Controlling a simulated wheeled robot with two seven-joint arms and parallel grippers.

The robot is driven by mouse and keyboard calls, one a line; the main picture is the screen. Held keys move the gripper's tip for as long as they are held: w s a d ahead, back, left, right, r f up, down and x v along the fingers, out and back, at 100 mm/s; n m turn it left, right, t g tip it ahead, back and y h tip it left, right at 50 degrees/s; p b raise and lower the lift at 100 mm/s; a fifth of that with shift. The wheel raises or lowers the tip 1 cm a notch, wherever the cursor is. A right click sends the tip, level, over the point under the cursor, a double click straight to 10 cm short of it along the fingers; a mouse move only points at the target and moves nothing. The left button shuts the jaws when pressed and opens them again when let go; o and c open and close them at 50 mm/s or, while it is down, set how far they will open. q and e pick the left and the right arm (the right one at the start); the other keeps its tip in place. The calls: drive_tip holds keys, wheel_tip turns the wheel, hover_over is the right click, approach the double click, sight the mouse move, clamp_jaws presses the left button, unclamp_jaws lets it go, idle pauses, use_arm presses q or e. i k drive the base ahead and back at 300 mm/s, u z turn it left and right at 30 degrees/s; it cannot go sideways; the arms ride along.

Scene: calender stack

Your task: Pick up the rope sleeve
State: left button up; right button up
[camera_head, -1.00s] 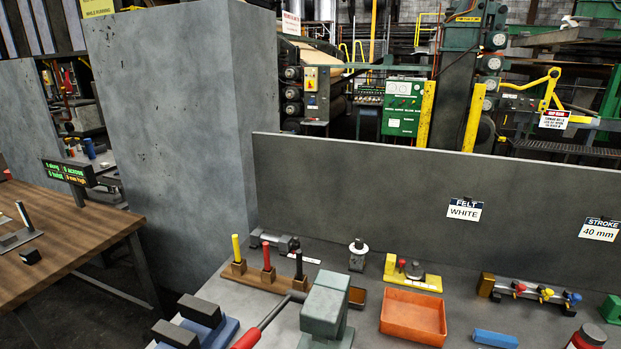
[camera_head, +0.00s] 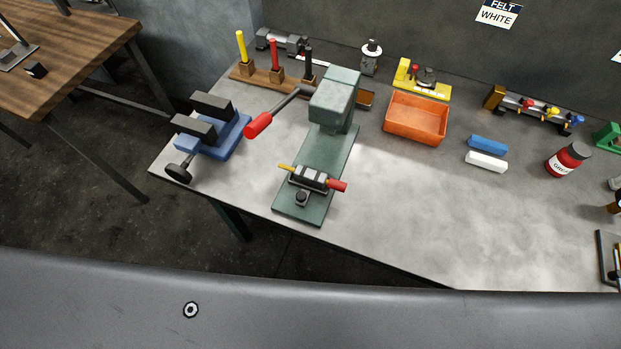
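I cannot tell for sure which thing is the rope sleeve. A green press (camera_head: 337,95) with a red-handled lever stands at the bench's left part. On its base lies a small dark and silver holder (camera_head: 311,177) with a yellow-tipped, red-ended rod (camera_head: 337,185) through it. A rack (camera_head: 258,78) behind it holds yellow, red and black upright posts. Neither gripper is in view.
A blue vise (camera_head: 213,131) sits at the bench's left edge. The grey bench (camera_head: 420,215) is clear at front centre. A wooden table (camera_head: 85,60) stands at left.

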sight(304, 173)
drive_tip(key=u, duration=0.8)
drive_tip(key=k, duration=1.95)
drive_tip(key=z, duration=1.45)
